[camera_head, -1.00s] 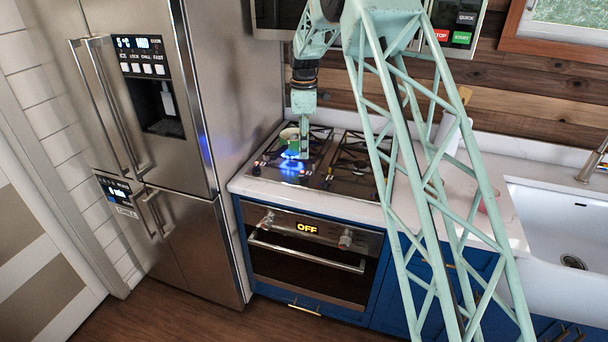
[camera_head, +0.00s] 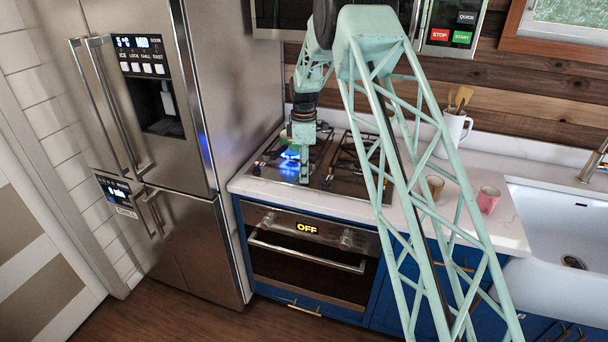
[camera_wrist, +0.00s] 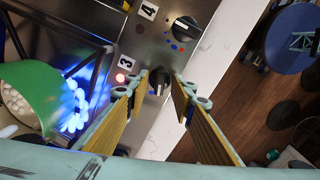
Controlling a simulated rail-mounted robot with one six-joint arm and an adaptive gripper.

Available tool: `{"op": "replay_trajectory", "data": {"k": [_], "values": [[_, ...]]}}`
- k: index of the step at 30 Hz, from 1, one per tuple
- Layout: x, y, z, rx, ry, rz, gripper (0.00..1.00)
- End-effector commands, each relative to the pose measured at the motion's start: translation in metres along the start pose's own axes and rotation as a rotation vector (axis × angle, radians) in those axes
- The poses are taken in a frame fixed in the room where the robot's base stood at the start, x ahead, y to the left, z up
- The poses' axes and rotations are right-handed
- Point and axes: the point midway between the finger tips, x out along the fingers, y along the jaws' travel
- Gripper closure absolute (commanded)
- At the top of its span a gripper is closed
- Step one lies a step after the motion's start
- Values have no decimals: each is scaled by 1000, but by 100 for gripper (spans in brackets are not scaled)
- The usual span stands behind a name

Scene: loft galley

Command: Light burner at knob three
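The stovetop (camera_head: 345,182) is steel, with blue flame (camera_head: 290,153) at its left side. In the wrist view the flame (camera_wrist: 76,108) glows beside a green vessel (camera_wrist: 38,85) with pale round contents. The label 3 (camera_wrist: 124,63) has a glowing red light (camera_wrist: 120,78) by it. A dark knob (camera_wrist: 157,81) is beside that light. My gripper (camera_wrist: 161,84) is open, with its fingertips on either side of this knob; I cannot tell whether they touch it. Another knob (camera_wrist: 186,29) stands near the label 4 (camera_wrist: 148,9). In the head view my gripper (camera_head: 304,172) is over the cooktop's front left.
The fridge (camera_head: 240,130) stands close on the left. The oven (camera_head: 305,255) below reads OFF. A white pitcher (camera_head: 452,133) with wooden utensils, a brown cup (camera_head: 435,187) and a pink cup (camera_head: 488,199) stand on the right counter, by the sink (camera_head: 565,225).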

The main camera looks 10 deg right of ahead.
Motion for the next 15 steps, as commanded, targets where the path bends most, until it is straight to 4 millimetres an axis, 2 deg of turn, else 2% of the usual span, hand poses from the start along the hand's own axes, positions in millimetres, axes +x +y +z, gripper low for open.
{"op": "replay_trajectory", "data": {"k": [11, 15], "values": [[3, 0, 0, 0, 0, 0, 77], [3, 0, 0, 0, 0, 0, 88]]}}
